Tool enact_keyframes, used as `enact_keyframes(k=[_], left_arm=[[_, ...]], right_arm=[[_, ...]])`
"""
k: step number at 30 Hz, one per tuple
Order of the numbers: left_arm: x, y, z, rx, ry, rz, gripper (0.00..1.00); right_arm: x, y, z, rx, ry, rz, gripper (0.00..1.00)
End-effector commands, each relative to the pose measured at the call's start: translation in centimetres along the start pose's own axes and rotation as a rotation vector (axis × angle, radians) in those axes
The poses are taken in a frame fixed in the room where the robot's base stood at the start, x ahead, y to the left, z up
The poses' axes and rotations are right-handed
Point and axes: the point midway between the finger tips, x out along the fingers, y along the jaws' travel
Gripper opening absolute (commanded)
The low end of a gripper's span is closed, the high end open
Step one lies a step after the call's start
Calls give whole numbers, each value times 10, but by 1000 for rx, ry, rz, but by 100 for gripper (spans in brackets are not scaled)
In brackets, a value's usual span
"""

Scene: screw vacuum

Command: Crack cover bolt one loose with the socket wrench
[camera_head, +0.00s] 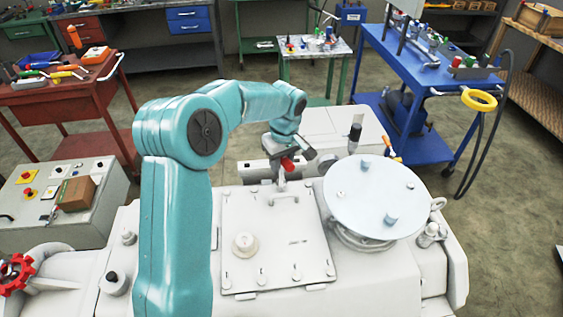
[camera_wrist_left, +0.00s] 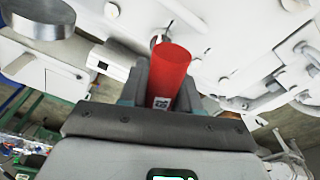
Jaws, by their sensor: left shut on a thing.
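My left gripper (camera_head: 292,157) is shut on a red handle (camera_head: 288,164), apparently the socket wrench, over the back edge of a pale square cover plate (camera_head: 270,215). In the left wrist view the red handle (camera_wrist_left: 169,72) stands between the two fingers (camera_wrist_left: 165,92). The wrench's lower end is mostly hidden there by its handle; I cannot tell whether it sits on a bolt. Small bolts line the cover edges, such as a front one (camera_head: 262,280). No label shows which is bolt one. My right gripper is not in view.
A round pale disc (camera_head: 372,197) on the machine is close to the right of the cover. A round knob (camera_head: 245,244) rises from the cover. A red handwheel (camera_head: 15,272) is at far left. A blue cart (camera_head: 425,75) stands behind to the right.

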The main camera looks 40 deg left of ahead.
Motion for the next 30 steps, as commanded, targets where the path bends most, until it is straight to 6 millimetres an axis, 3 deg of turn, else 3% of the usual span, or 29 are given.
enact_keyframes(k=[20, 30], left_arm=[[12, 0, 1, -1, 0, 0, 0], [6, 0, 1, 0, 0, 0, 0]], right_arm=[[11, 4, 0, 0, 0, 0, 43], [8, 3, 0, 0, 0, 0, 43]])
